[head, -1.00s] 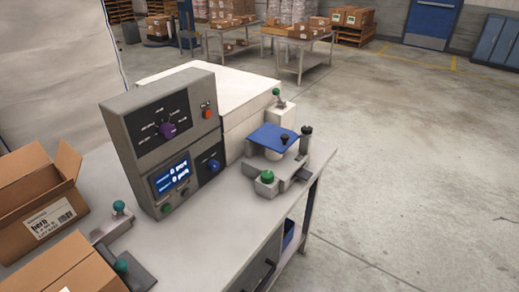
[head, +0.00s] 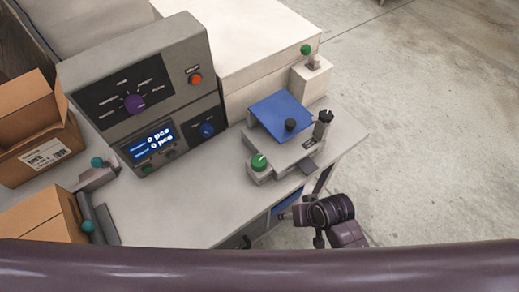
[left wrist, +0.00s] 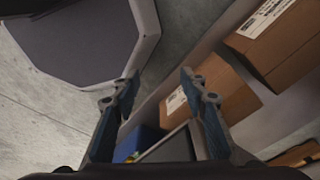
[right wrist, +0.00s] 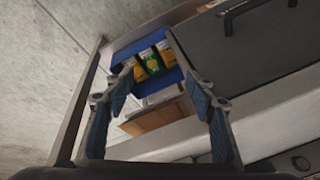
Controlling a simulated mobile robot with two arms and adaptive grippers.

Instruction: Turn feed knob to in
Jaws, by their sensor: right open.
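A grey control box stands on the bench in the head view. It carries a purple knob (head: 134,103) ringed by small labels and a blue knob (head: 207,130) below right. A green knob (head: 259,162) sits on the low grey device to the right. I cannot read which knob is marked feed or in. My right gripper (head: 284,215) is at the bench's front edge, low and apart from all knobs. It is open and empty in the right wrist view (right wrist: 160,80). My left gripper (left wrist: 160,88) shows only in its wrist view, open and empty.
An orange button (head: 195,79) and a lit display (head: 153,143) are on the box. A blue plate (head: 282,114) tops the grey device. Open cartons (head: 40,135) stand at left. The bench front (head: 200,205) is clear. A blue bin (right wrist: 150,50) with packets sits under the bench.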

